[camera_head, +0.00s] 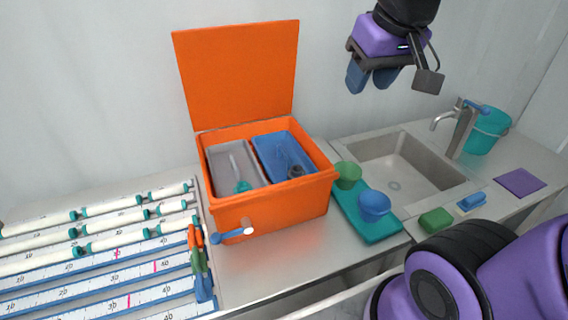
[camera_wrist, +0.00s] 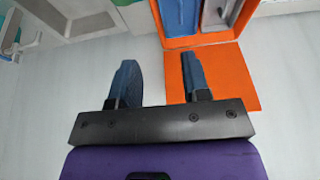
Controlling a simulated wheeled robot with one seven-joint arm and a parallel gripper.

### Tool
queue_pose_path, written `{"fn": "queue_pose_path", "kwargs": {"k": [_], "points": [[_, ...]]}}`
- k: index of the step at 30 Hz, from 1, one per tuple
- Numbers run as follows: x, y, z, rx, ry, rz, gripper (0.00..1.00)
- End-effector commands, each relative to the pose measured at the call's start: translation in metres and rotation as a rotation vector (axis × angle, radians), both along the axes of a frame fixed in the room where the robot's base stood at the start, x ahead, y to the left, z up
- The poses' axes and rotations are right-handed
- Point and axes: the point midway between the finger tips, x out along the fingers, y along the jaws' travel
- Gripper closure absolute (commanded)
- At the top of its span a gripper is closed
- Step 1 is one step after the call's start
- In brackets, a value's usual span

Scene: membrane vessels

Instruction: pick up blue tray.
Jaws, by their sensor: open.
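The blue tray (camera_head: 276,147) lies inside the right half of an open orange box (camera_head: 272,212), beside a grey tray (camera_head: 222,163). A small dark object rests in or on the blue tray. My gripper (camera_head: 370,82) is raised in the air near the back wall, above and right of the box, apart from the tray. In the wrist view the blue fingers of my gripper (camera_wrist: 160,75) are spread with nothing between them. The blue tray (camera_wrist: 181,15) shows at the top of the wrist view, partly cut off by the frame edge.
The box's orange lid (camera_head: 240,72) stands upright at the back. Right of the box are a teal tray (camera_head: 385,228) with green and blue bowls, a sink (camera_head: 400,175) and a faucet (camera_head: 462,125). White membrane vessels (camera_head: 110,222) and rulers cover the left counter.

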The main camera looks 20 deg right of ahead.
Motion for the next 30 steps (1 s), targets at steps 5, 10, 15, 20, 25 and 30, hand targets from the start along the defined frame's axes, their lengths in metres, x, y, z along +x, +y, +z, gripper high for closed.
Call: {"fn": "queue_pose_path", "kwargs": {"k": [5,10,15,20,25,30], "points": [[0.041,0.005,-0.011,-0.002,0.060,0.001,0.57],[0.080,0.011,-0.027,-0.004,0.111,0.000,0.57],[0.117,0.017,-0.049,-0.005,0.163,0.002,0.57],[0.151,0.024,-0.076,-0.005,0.212,0.003,0.57],[0.185,0.032,-0.109,-0.003,0.263,0.005,0.57],[0.215,0.040,-0.148,-0.001,0.315,0.004,0.57]]}}
